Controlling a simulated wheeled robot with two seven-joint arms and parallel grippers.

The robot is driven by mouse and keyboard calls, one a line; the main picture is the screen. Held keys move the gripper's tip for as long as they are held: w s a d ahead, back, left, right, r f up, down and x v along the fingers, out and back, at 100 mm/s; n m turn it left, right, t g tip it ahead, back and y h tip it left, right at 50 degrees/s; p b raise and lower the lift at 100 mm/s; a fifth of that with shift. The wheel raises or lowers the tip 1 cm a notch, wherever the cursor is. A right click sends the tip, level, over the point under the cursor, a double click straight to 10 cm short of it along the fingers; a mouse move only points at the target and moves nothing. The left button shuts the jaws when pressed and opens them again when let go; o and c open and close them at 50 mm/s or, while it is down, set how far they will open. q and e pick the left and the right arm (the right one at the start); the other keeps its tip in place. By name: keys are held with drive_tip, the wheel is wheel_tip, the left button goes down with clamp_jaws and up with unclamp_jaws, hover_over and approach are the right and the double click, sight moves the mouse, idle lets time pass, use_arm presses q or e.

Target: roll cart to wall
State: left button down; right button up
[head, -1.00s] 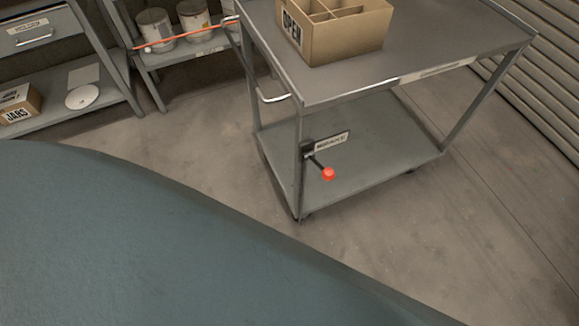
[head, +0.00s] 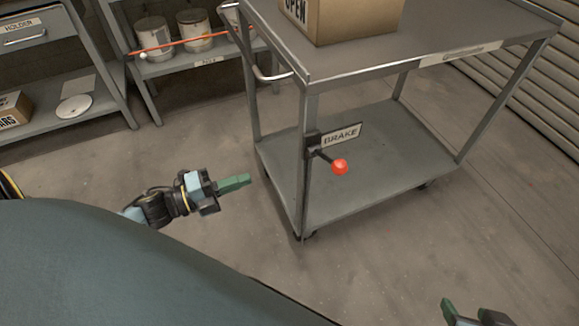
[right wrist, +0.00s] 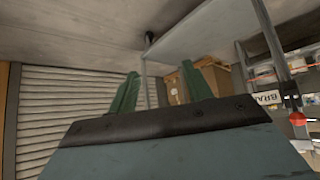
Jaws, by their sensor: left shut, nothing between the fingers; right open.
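The grey metal cart (head: 330,75) stands on the floor, with a top tray, a lower shelf and a push handle (head: 272,75) at its left end. A brake lever with a red knob (head: 340,167) sticks out from its near post beside a BRAKE label (head: 342,135). The knob also shows in the right wrist view (right wrist: 297,118). My left gripper (head: 248,180) is shut and empty, left of the cart, apart from it. My right gripper (head: 472,308) is open and empty at the bottom right, clear of the cart. Its green fingers show in the right wrist view (right wrist: 157,75).
An open cardboard box (head: 355,18) sits on the cart top. Shelving with paint cans (head: 153,35) stands at the back left against a brick wall. A roller shutter (head: 520,85) is at the right. The concrete floor (head: 440,225) around the cart is clear.

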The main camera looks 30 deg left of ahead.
use_arm(q)
drive_tip(key=b, duration=0.2)
approach(302, 161)
drive_tip(key=b+x, duration=0.1)
drive_tip(key=x, duration=0.4)
drive_tip(key=shift+w+d, duration=0.2)
drive_tip(key=shift+w, duration=0.1)
drive_tip(key=shift+w+d, duration=0.35)
drive_tip(key=shift+w, duration=0.1)
use_arm(e)
drive_tip(key=w+a+r+t+y, duration=0.1)
drive_tip(key=w+a+r+t, duration=0.1)
drive_tip(key=r+t, duration=0.3)
drive_tip(key=w+a+r+t+y, duration=0.2)
drive_tip(key=w+r+t, duration=0.2)
drive_tip(key=r, duration=0.3)
drive_tip(key=shift+w+a+r+t, duration=0.3)
drive_tip(key=shift+w+t, duration=0.1)
drive_tip(key=shift+t, duration=0.1)
